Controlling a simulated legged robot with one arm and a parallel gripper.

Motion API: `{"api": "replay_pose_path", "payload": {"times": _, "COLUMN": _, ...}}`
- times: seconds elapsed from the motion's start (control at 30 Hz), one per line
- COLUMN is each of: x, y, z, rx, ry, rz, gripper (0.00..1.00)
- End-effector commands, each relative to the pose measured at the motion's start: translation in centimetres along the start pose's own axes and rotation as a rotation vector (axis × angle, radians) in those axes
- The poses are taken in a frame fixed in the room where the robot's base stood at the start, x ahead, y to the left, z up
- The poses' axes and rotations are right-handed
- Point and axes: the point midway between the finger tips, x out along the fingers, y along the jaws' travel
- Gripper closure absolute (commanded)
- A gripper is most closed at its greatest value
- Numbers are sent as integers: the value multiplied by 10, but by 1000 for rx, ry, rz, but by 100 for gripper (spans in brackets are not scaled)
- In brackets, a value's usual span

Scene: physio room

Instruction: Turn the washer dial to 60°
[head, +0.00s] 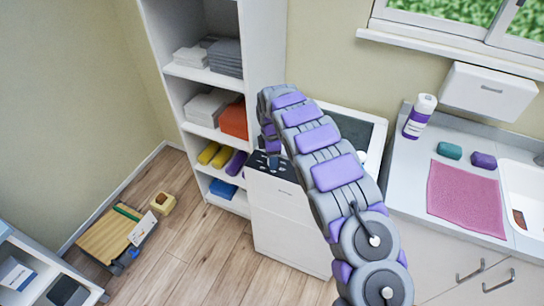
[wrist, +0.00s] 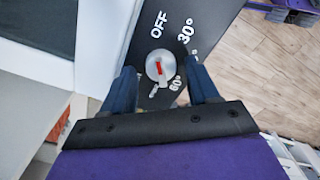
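The washer (head: 285,217) is a white cabinet with a dark control panel (head: 268,171) on its near upper edge. In the wrist view the dial (wrist: 153,67) is a round grey knob with a red mark, on the black panel beside white labels OFF, 30° and 60°. The red mark points down in the picture, close to the left of the 60° label (wrist: 176,83); its exact setting is unclear. My gripper (wrist: 160,66) is open, with one blue finger on each side of the dial and visible gaps. In the head view my arm hides the dial.
A shelf unit (head: 190,90) with towels and rolls stands left of the washer. A counter (head: 405,178) with a bottle (head: 420,116), a pink cloth (head: 466,198) and a sink is on the right.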

Motion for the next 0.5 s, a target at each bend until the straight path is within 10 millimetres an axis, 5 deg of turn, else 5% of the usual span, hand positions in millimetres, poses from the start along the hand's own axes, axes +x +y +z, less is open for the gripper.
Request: {"api": "replay_pose_path", "payload": {"times": 0.5, "x": -1, "y": 0, "z": 5, "rx": 2, "ry": 3, "rz": 3, "gripper": 91}}
